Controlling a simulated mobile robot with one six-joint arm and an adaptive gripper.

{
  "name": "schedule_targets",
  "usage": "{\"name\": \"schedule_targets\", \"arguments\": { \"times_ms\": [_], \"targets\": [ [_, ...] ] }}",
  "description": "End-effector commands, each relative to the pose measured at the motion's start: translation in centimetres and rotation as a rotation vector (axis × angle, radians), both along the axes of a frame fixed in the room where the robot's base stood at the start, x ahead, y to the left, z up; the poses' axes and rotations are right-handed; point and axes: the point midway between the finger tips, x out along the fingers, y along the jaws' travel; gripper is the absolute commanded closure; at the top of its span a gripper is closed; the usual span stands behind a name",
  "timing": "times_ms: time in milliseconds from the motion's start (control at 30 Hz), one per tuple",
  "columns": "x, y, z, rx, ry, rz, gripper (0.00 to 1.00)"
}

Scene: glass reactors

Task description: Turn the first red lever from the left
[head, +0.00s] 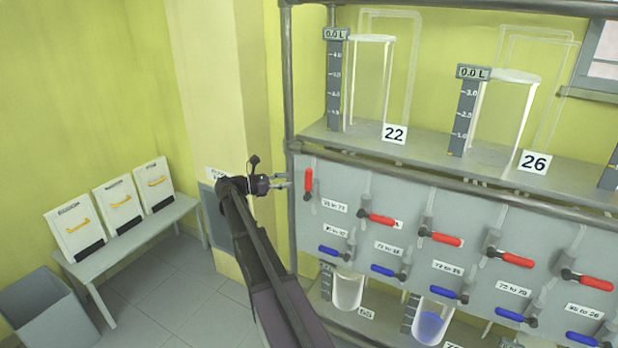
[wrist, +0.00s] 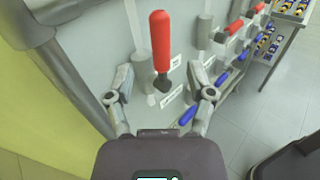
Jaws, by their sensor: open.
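The first red lever from the left (head: 308,183) stands upright on the grey panel (head: 345,238). It also shows upright in the wrist view (wrist: 160,45), centred ahead of my gripper. My gripper (head: 284,181) is open and empty, just left of this lever in the head view. In the wrist view its two fingers (wrist: 160,88) are spread to either side of the lever's lower end, and I cannot tell how deep they reach. The other red levers, such as the second (head: 377,218), lie roughly horizontal, pointing right.
A row of blue levers (head: 334,253) runs below the red ones. A metal frame post (head: 290,80) stands at the panel's left edge. Glass vessels (head: 372,85) stand on the shelf above. A bench (head: 190,208) with white cases and a grey bin (head: 45,310) are at left.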

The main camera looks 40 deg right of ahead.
Motion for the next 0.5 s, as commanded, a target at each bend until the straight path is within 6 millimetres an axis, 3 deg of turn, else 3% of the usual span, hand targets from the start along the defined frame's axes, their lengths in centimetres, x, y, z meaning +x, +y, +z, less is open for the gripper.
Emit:
{"name": "schedule_targets", "arguments": {
  "times_ms": [200, 500],
  "targets": [
    [-1.4, -3.2, 0.0, 0.0, 0.0, -0.001, 0.31],
    [-2.7, -6.5, 0.0, 0.0, 0.0, 0.0, 0.31]
  ]
}}
